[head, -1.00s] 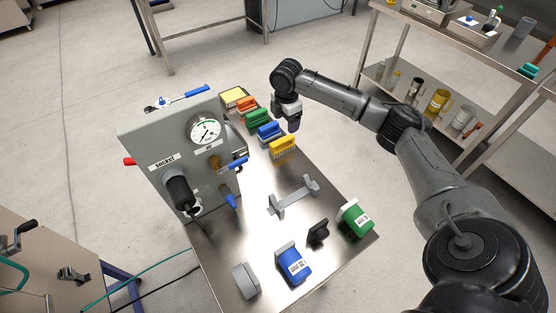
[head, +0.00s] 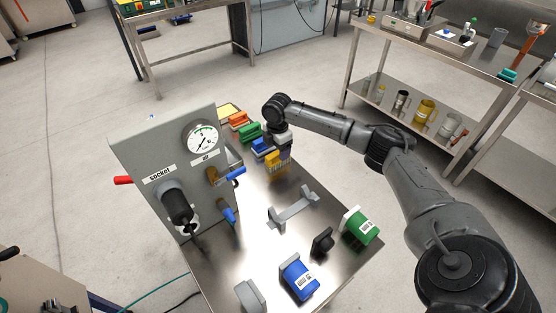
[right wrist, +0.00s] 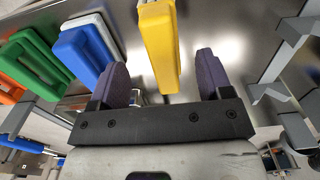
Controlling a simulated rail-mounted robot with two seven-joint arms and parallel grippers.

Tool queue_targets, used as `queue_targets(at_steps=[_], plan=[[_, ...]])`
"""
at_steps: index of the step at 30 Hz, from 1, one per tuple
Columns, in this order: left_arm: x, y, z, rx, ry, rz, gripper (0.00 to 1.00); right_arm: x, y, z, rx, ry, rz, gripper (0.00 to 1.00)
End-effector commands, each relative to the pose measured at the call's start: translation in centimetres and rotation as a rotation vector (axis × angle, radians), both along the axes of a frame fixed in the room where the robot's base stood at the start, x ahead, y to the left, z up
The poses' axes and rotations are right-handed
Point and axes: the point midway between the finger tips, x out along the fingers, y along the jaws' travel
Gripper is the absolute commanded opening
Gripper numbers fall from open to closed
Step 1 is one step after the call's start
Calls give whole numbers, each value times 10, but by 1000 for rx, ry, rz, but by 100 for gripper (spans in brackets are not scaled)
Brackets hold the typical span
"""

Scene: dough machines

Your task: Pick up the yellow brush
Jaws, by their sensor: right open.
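The yellow brush (head: 272,163) stands at the near end of a row of coloured brushes on the metal table. My right gripper (head: 285,154) is right at it in the head view, partly covering it. In the right wrist view the yellow brush (right wrist: 160,40) shows between the two purple-grey fingertips of my open right gripper (right wrist: 162,72), with space on both sides. I cannot tell whether the fingers are down at its height. My left gripper is not in view.
The blue brush (head: 262,146) is close behind, with the green (head: 250,131) and orange (head: 238,120) ones farther back. A gauge panel (head: 165,150) stands to the left. A grey bracket (head: 292,208), a blue container (head: 299,278) and a green one (head: 361,226) are nearer.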

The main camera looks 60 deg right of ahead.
Motion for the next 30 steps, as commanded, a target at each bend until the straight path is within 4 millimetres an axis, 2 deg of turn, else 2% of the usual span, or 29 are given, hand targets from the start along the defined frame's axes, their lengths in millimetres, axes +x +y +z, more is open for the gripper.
queue_targets(at_steps=[12,20,30], plan=[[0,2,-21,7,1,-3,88,-4,2,-48,1,2,0,72],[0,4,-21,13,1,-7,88,-4,2,-51,0,0,0,72],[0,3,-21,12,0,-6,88,-4,2,-50,0,0,0,42]])
